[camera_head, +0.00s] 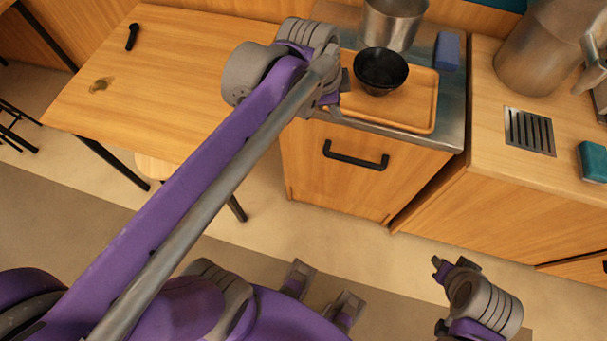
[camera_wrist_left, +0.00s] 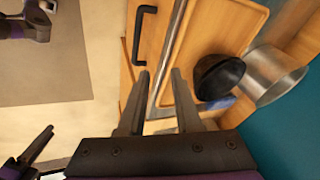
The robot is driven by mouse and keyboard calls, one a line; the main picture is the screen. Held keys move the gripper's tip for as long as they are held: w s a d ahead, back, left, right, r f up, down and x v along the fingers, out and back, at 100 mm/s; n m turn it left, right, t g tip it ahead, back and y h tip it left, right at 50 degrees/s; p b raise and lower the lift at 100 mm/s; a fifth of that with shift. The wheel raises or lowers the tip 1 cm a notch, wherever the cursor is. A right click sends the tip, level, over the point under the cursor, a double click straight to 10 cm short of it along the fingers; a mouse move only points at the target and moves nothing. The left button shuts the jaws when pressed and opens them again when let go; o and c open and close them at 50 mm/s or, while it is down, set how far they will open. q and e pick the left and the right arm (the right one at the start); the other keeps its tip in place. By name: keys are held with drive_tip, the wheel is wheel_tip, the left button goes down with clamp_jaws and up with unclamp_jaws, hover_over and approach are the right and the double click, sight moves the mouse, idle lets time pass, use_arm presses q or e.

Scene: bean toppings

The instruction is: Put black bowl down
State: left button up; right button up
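The black bowl (camera_head: 381,70) sits upright at the left part of the wooden tray (camera_head: 424,112). My left gripper (camera_head: 345,88) is just left of the bowl, its fingertips partly hidden by the arm in the head view. In the left wrist view, the left gripper's (camera_wrist_left: 161,72) two fingers are apart with nothing between them. The bowl (camera_wrist_left: 218,76) is to the right of them there, outside the fingers. My right gripper (camera_head: 453,264) is low at the right, away from the counter, with its fingers apart and empty.
A metal pot (camera_head: 392,22) stands behind the bowl, and a blue-grey block (camera_head: 447,51) lies at the tray's back right. A large metal pitcher (camera_head: 540,50) and a teal sponge (camera_head: 592,160) are on the right counter. The wooden table (camera_head: 170,75) at left is mostly clear.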

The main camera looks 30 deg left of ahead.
use_arm(q)
drive_tip(key=s+f+n, duration=1.1)
drive_tip(key=s+f, duration=0.2)
drive_tip(key=s, duration=0.1)
drive_tip(key=shift+d+y, duration=0.4)
drive_tip(key=shift+d, duration=0.05)
use_arm(e)
drive_tip(key=shift+r, duration=0.1)
